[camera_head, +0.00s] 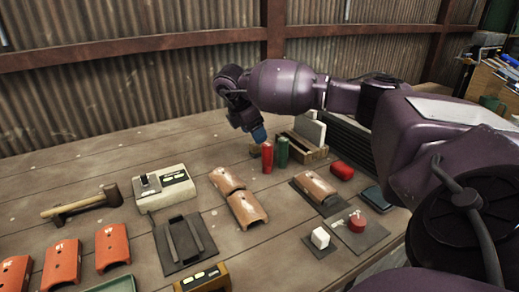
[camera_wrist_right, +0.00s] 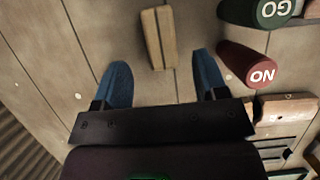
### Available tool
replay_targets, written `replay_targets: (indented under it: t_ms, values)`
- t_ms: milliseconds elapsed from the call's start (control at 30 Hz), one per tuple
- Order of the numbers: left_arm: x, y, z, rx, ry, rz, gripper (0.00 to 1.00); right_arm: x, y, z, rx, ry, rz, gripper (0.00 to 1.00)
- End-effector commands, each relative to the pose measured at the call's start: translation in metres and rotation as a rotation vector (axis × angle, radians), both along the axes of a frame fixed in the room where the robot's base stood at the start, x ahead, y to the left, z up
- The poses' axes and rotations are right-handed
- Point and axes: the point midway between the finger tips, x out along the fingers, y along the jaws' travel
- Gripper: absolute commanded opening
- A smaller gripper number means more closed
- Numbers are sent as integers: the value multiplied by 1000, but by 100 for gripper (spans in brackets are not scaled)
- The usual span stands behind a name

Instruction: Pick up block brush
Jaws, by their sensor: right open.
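A small tan wooden block, which looks like the block brush (camera_wrist_right: 158,38), lies on the table in the right wrist view. My right gripper (camera_wrist_right: 161,72) is open with blue fingertips, one on each side of the line toward the block. The block is just beyond the fingertips, and nothing is between them. In the head view my right gripper (camera_head: 257,131) hangs above the back of the table, left of the red and green cylinders, and largely hides the block. My left gripper is not in view.
A red cylinder (camera_head: 267,157) marked ON and a green cylinder (camera_head: 282,151) stand close to the right gripper. Curved orange tiles (camera_head: 247,209), a mallet (camera_head: 83,203) and a switch box (camera_head: 165,190) lie nearer. Table left of the gripper is clear.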

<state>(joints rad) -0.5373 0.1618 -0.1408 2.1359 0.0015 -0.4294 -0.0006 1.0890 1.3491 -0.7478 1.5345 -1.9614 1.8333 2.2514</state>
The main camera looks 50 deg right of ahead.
Motion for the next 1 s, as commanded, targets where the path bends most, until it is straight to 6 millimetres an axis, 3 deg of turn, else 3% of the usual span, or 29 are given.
replay_targets:
  t_ms: [433, 767, 1000]
  values:
    - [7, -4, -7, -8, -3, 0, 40, -9, -21, -43, 0, 2, -1, 66]
    - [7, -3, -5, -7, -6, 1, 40, -9, -23, -47, 0, -2, 1, 66]
    - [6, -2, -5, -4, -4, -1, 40, -9, -23, -47, -1, -2, 1, 32]
